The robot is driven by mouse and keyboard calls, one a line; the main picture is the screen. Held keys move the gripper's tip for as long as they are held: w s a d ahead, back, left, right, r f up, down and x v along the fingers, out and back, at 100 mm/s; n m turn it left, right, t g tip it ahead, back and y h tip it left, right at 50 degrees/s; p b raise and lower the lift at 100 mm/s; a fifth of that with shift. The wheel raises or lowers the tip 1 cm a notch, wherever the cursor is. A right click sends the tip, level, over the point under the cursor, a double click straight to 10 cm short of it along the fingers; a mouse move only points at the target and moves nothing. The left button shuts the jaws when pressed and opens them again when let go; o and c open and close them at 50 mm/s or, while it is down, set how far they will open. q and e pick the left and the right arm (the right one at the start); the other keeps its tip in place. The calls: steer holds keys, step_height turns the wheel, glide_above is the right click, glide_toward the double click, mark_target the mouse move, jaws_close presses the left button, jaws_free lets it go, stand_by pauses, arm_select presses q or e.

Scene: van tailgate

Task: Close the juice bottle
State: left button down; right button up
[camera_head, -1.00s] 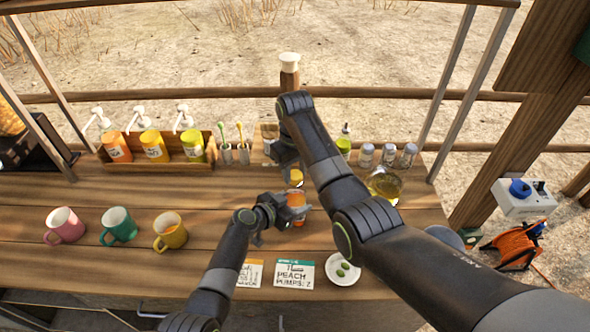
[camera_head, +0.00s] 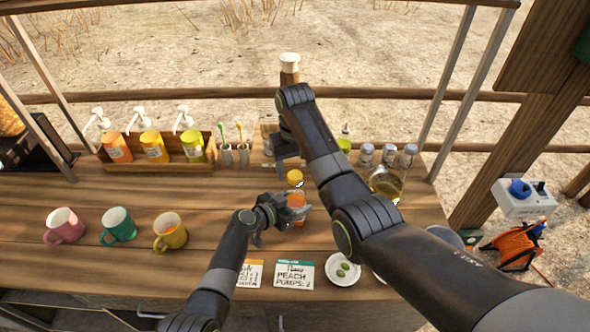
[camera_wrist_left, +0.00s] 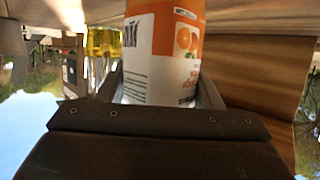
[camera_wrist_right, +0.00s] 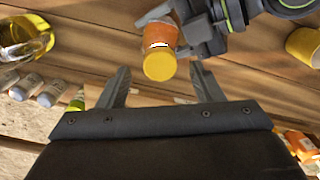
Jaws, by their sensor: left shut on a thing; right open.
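The orange juice bottle (camera_head: 299,199) stands upright on the wooden counter. My left gripper (camera_head: 291,211) is shut around its body; the orange and white label fills the left wrist view (camera_wrist_left: 165,55). The yellow cap (camera_head: 295,178) sits on the bottle's top, and it also shows in the right wrist view (camera_wrist_right: 159,66). I cannot tell how tight it is. My right gripper (camera_head: 290,160) is open and empty just above the cap, with the cap in line between its fingertips and apart from them.
Three mugs (camera_head: 118,224) stand at the left. Behind them is a wooden rack (camera_head: 165,167) of pump bottles. Several grey-lidded jars (camera_head: 388,155) and a glass jug (camera_head: 384,184) stand at the right. Cards (camera_head: 293,274) and a plate (camera_head: 343,271) lie at the front.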

step_height(320, 180, up, 6)
steer(key=shift+f, duration=0.1)
arm_select(q)
steer(key=shift+c, duration=1.6)
jaws_free()
steer(key=shift+s+a, duration=0.1)
steer(key=shift+s+a+r, duration=0.3)
steer(key=shift+s+a, duration=0.05)
steer(key=shift+a, duration=0.05)
steer(key=b+v, duration=0.2)
steer(key=v, duration=1.4)
arm_select(e)
step_height(320, 180, down, 2)
steer(key=shift+f, duration=0.1)
